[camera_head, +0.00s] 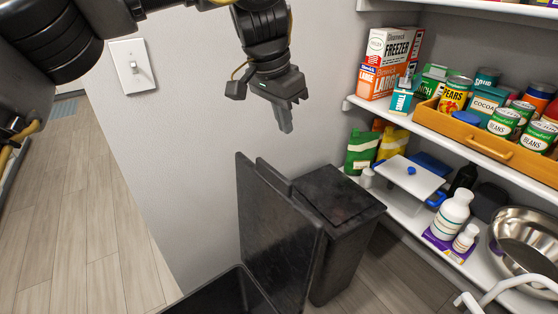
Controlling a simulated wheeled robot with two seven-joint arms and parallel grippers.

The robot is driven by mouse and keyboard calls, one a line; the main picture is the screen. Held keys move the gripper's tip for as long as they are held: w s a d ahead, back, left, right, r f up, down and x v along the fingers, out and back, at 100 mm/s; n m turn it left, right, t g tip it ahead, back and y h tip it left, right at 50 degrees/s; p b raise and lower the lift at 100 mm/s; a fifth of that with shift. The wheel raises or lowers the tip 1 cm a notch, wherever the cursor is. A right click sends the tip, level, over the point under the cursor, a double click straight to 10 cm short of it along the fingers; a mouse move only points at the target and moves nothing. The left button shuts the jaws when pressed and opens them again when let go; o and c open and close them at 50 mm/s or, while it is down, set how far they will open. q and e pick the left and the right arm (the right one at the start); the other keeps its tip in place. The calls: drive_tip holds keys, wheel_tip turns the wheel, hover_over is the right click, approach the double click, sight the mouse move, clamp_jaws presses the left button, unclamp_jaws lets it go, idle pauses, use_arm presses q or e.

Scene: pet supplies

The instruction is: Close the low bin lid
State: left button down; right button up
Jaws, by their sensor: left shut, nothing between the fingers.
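The low bin (226,296) is dark grey and stands open at the bottom of the view, its lower part cut off by the frame. Its lid (272,232) stands raised, roughly upright, on the bin's right side. My left gripper (285,118) is shut and empty. It hangs above the raised lid in the picture, apart from it. My right gripper is not in view.
A taller dark bin (338,210) with a closed top stands right behind the raised lid. White shelves (400,204) with cans, boxes, bottles and a metal bowl (528,240) fill the right. A wall with a light switch (133,66) is behind. Wooden floor is open at left.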

use_arm(q)
wheel_tip(320, 180, down, 9)
drive_tip(key=s, duration=0.1)
drive_tip(key=shift+a+f+b, duration=0.15)
drive_tip(key=shift+a+b, duration=0.25)
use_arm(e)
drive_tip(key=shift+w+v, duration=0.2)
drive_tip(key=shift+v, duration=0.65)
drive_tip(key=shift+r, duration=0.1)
use_arm(q)
drive_tip(key=shift+s+a, duration=0.1)
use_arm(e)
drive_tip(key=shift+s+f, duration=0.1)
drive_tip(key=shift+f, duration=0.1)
